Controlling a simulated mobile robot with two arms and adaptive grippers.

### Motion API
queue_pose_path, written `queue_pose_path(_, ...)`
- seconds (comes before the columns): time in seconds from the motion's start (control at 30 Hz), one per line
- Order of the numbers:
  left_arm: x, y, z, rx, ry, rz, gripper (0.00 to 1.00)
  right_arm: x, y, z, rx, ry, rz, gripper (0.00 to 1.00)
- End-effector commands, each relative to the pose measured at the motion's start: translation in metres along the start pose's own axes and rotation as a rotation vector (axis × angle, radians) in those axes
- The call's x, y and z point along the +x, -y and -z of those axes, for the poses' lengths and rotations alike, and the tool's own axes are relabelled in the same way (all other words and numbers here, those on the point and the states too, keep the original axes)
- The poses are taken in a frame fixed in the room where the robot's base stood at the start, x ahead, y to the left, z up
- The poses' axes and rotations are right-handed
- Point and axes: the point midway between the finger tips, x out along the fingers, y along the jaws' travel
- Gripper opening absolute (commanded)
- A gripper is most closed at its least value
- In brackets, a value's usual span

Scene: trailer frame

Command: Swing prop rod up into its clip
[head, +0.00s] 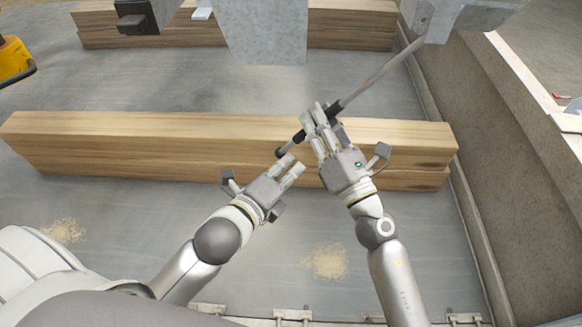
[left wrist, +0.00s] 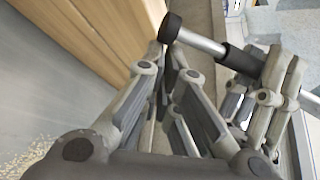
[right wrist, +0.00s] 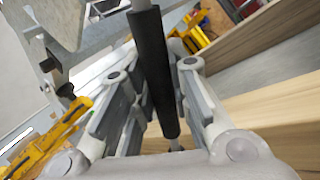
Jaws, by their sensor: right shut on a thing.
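The prop rod (head: 385,68) runs from a grey metal bracket (head: 432,18) at the top right down to a black tip (head: 281,152) over the timber beams. My right gripper (head: 318,118) is shut on its black grip sleeve, which lies between the fingers in the right wrist view (right wrist: 152,70). My left gripper (head: 292,166) is open and empty, just below the rod's tip. In the left wrist view the tip (left wrist: 170,27) shows beyond its fingers, apart from them. I cannot make out the clip for certain in any view.
Stacked timber beams (head: 130,140) lie across the grey bed below the hands, with another stack (head: 340,25) behind. A grey metal panel (head: 265,35) hangs at the top. A side wall (head: 500,120) stands at right. A yellow tool (head: 14,60) is at far left.

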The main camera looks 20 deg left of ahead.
Motion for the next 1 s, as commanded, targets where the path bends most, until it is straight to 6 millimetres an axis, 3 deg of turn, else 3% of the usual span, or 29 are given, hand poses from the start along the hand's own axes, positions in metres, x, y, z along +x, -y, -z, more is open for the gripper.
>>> queue_pose_path(0.03,0.0002,0.0019,-0.0087,0.012,0.021,0.005,0.0,-0.0055,0.0141,0.0023,-0.019,-0.005,0.031,0.0)
queue_pose_path(0.07,0.0002,0.0021,-0.0088,0.012,0.021,0.005,0.0,-0.0057,0.0145,0.0025,-0.019,-0.005,0.032,0.0)
queue_pose_path(0.1,0.0002,0.0022,-0.0088,0.012,0.021,0.005,0.0,-0.0058,0.0148,0.0029,-0.02,-0.006,0.032,0.2)
queue_pose_path(0.27,0.0002,0.0023,-0.0086,0.012,0.021,0.006,0.0,-0.0057,0.0147,0.0031,-0.018,-0.006,0.032,0.4)
queue_pose_path(1.0,0.0004,0.0008,-0.0055,0.007,0.013,0.002,0.0,-0.0062,0.0085,0.0016,-0.009,-0.003,0.019,0.4)
